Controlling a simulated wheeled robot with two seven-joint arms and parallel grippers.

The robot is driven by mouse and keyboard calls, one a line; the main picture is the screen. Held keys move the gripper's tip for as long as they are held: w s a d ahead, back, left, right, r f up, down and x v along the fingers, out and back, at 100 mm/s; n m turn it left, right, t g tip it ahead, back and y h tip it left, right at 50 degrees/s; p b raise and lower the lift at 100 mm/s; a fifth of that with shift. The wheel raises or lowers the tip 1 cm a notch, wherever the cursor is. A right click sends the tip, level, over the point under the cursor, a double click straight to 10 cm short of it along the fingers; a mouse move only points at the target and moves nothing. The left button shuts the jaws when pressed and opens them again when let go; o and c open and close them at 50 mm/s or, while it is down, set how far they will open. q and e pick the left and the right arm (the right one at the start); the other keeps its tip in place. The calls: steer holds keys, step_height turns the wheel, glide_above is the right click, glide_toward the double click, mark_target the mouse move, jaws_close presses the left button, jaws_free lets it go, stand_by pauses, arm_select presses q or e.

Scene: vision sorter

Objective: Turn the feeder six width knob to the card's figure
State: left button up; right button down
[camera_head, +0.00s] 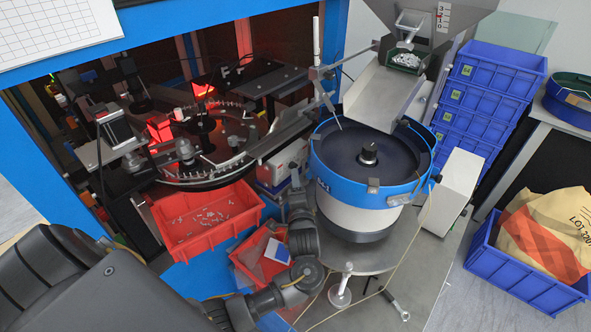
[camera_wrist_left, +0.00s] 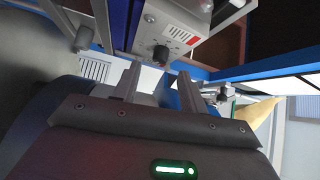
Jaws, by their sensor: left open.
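A dark round knob (camera_wrist_left: 160,53) sits on the face of a pale control box (camera_wrist_left: 178,35) with a red-and-white label in the left wrist view. My left gripper (camera_wrist_left: 160,88) is open and empty. Its fingers stand apart on either side of the line to the knob, short of it and not touching. In the head view my left gripper (camera_head: 296,184) is beside the pale box (camera_head: 275,172), left of the blue-rimmed bowl feeder (camera_head: 362,150); the knob cannot be made out there. A white-and-blue card (camera_head: 276,251) lies in a small red bin; no figure is readable.
A larger red bin (camera_head: 205,218) with small parts stands left of my wrist. A dial machine (camera_head: 210,145) is behind it. Stacked blue crates (camera_head: 490,90) stand at right. A wrench (camera_head: 395,304) and cables lie at the front of the feeder bench.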

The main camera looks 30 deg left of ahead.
mark_target(293, 166)
arm_select(q)
steer(key=shift+p+x, duration=0.4)
steer(key=shift+x, duration=1.7)
jaws_close()
steer(key=shift+w+f+n+t+y+b, duration=0.2)
steer(key=shift+n+y+b, duration=0.6)
steer(key=shift+b, duration=0.75)
steer(key=shift+s+f+n+t+y+b, duration=0.2)
steer(key=shift+n+y+b, duration=0.35)
steer(key=shift+n+b, duration=0.75)
steer(key=shift+w+n+t+y+b, duration=0.1)
steer(key=shift+n+t+y+b, duration=0.4)
steer(key=shift+b, duration=1.3)
